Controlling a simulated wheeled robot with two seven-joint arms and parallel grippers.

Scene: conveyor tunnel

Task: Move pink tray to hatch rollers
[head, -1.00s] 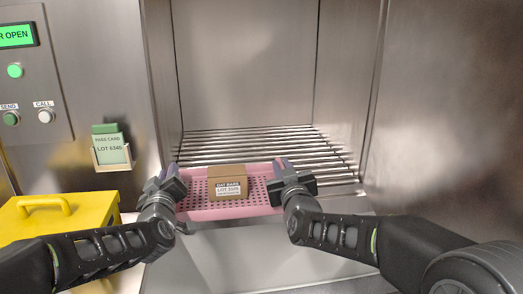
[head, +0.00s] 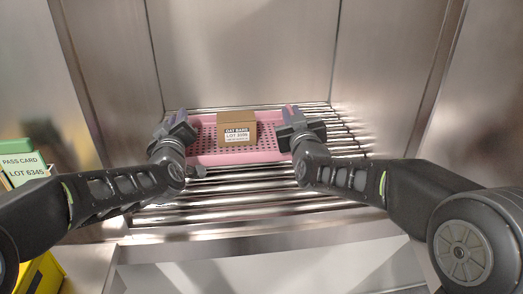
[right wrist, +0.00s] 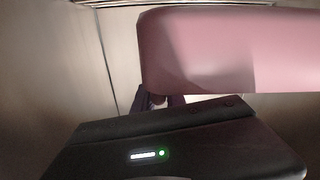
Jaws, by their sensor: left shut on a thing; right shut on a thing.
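The pink tray (head: 235,157) is inside the hatch, over the metal hatch rollers (head: 260,201). I cannot tell if it touches them. A brown carton (head: 237,127) labelled "OAT BARS LOT" stands upright in it. My left gripper (head: 180,122) is shut on the tray's left side. My right gripper (head: 293,117) is shut on its right side. In the right wrist view the pink tray wall (right wrist: 220,50) fills the upper right, and my fingers (right wrist: 158,100) are mostly hidden behind the gripper body.
Steel hatch walls (head: 240,50) enclose the rollers at the back and sides. The hatch's front sill (head: 265,243) runs below. A green-topped pass card (head: 20,165) in its holder and a yellow box (head: 42,275) are at the left edge. Bare rollers lie in front of the tray.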

